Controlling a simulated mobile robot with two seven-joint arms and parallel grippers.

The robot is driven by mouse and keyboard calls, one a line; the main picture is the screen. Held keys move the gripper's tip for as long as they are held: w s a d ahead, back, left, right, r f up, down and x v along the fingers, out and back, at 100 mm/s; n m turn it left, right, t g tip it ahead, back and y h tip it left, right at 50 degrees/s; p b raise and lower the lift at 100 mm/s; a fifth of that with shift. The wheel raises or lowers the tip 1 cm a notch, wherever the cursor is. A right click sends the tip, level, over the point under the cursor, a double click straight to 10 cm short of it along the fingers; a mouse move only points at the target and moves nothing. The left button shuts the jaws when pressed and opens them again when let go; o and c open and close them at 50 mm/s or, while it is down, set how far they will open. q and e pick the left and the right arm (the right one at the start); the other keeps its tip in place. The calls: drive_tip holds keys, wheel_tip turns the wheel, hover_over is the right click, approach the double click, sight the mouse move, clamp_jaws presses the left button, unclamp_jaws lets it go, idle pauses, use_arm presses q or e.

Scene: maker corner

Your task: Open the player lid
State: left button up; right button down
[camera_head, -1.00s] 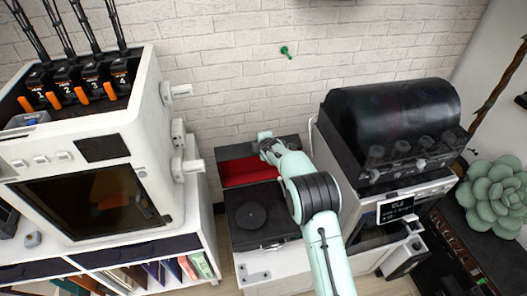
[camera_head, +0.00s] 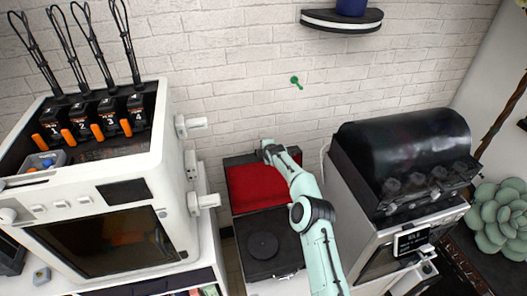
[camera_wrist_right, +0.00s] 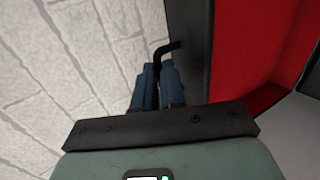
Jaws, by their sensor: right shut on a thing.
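The record player has a black base with a round platter (camera_head: 263,245) and stands between the two machines. Its lid (camera_head: 258,187) is swung up at the back, with its red lining facing the head camera. My right gripper (camera_head: 268,147) is at the top edge of the lid. In the right wrist view, the blue fingers (camera_wrist_right: 156,84) are closed on a thin dark bent handle (camera_wrist_right: 166,50) at the lid's black edge, with the red lining (camera_wrist_right: 252,50) to the right. The exact contact between fingers and handle is partly hidden. My left gripper is not in view.
A white 3D printer (camera_head: 110,200) stands to the left of the player. A white machine with a dark domed cover (camera_head: 400,150) stands close on the right, beside my arm. The white brick wall (camera_head: 240,100) is right behind the lid. A wall shelf (camera_head: 342,20) hangs above.

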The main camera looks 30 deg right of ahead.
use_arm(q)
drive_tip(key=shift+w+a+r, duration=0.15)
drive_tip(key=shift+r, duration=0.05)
use_arm(e)
drive_tip(key=shift+w+r+t, duration=0.15)
drive_tip(key=shift+w+r, duration=0.05)
drive_tip(key=shift+r, duration=0.3)
drive_tip(key=shift+w+r+t, duration=0.15)
drive_tip(key=shift+w+r, duration=0.05)
drive_tip(key=shift+r, duration=0.3)
drive_tip(key=c, duration=1.2)
unclamp_jaws()
drive_tip(key=shift+w+f, duration=0.1)
drive_tip(key=shift+w, duration=0.05)
drive_tip(key=shift+c, duration=0.2)
drive_tip(key=shift+w+f, duration=0.1)
drive_tip(key=shift+f, duration=0.05)
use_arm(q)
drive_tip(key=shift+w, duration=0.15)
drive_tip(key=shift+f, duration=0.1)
use_arm(e)
drive_tip(key=shift+s+f, duration=0.2)
drive_tip(key=shift+f, duration=0.05)
